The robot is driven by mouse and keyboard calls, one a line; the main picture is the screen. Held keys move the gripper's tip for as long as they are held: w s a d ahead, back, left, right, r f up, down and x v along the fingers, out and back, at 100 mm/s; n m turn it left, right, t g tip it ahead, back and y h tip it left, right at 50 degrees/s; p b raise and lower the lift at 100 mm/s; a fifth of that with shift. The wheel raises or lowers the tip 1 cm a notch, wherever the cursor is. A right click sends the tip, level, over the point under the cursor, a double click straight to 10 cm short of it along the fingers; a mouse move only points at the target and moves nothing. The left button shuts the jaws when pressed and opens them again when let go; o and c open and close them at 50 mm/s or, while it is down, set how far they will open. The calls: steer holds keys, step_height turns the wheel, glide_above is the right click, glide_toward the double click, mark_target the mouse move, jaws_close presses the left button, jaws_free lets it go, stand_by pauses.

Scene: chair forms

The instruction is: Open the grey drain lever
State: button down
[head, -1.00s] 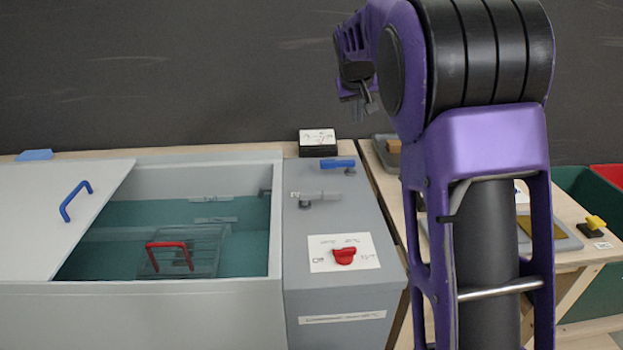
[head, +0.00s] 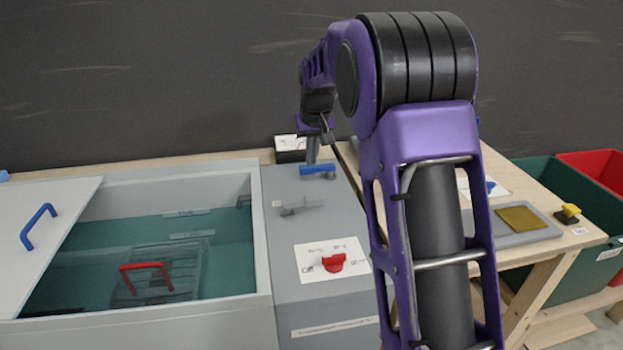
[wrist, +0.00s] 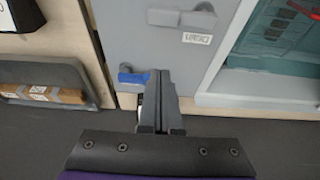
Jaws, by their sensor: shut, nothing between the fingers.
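The grey drain lever (head: 300,206) is a small bar on a short post on the grey panel beside the tank, in front of the blue lever (head: 318,169). In the wrist view the grey lever (wrist: 182,18) lies near the top edge, beside a small label. My gripper (head: 312,158) is shut and empty, pointing down above the back of the panel. It looks close to the blue lever, but contact cannot be told. In the wrist view my closed fingers (wrist: 159,74) partly cover the blue lever (wrist: 133,77); the grey lever is beyond their tips.
A red knob (head: 333,262) sits on a white plate at the panel's front. The tank (head: 262,275) at left holds water and a basket with a red handle (head: 146,268). A black box (head: 290,156) stands behind the panel. The dark wall is close behind.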

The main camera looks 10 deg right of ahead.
mark_target(303, 202)
steer(key=b+x, duration=0.1)
steer(key=x, duration=0.9)
steer(key=s+b, duration=0.1)
steer(key=s, duration=0.2)
steer(key=shift+s+r, duration=0.1)
steer(key=shift+r, duration=0.1)
steer(key=shift+s, duration=0.45)
